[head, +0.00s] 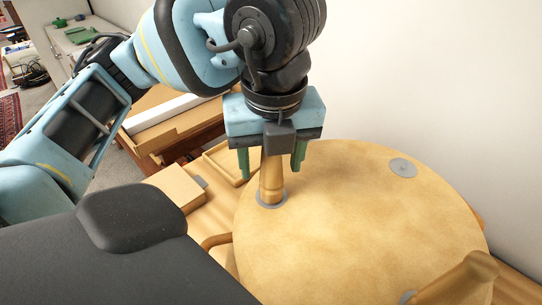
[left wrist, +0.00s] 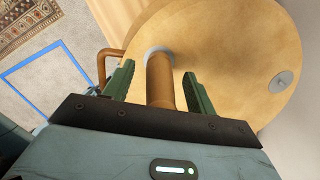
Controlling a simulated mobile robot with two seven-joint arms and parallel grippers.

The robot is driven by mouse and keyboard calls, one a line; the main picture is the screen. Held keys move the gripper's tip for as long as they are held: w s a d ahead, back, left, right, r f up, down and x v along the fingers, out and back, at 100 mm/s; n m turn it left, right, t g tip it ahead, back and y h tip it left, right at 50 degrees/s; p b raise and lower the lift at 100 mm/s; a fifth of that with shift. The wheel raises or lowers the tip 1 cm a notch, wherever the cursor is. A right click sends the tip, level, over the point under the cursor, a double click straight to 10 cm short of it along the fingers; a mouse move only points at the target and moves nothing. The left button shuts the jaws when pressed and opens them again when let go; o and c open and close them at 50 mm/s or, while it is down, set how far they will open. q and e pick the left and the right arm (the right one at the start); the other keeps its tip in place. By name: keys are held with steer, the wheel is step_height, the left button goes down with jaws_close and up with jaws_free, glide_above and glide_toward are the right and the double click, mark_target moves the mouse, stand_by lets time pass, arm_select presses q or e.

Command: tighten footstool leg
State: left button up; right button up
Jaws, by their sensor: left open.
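The footstool's round tan top (head: 340,230) lies with its leg side up. A wooden footstool leg (head: 271,178) stands upright on a grey metal plate (head: 271,199) near the top's left edge. My left gripper (head: 272,165) points down over this leg, its green fingers apart on either side. In the left wrist view the leg (left wrist: 160,80) stands between the open fingers (left wrist: 160,88), with a gap on each side. Another leg (head: 458,280) rises at the lower right of the head view. A bare grey plate (head: 403,168) shows at the back right. My right gripper is not in view.
The footstool rests on a wooden surface (head: 215,225). A cardboard box (head: 176,187) and a shallow wooden tray (head: 228,160) are to its left. A white wall (head: 440,80) stands close behind. A blue-outlined floor area (left wrist: 50,80) shows in the left wrist view.

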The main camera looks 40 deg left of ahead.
arm_select(q)
steer(key=r, duration=0.2)
steer(key=r+p, duration=0.1)
steer(key=r, duration=0.4)
steer(key=shift+s+d+p, duration=0.25)
steer(key=shift+d+p, duration=0.05)
steer(key=shift+d, duration=0.05)
steer(key=shift+r, duration=0.4)
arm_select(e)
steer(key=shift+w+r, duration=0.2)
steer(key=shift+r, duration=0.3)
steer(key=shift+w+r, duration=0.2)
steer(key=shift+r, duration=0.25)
arm_select(q)
steer(key=shift+s+f, duration=0.1)
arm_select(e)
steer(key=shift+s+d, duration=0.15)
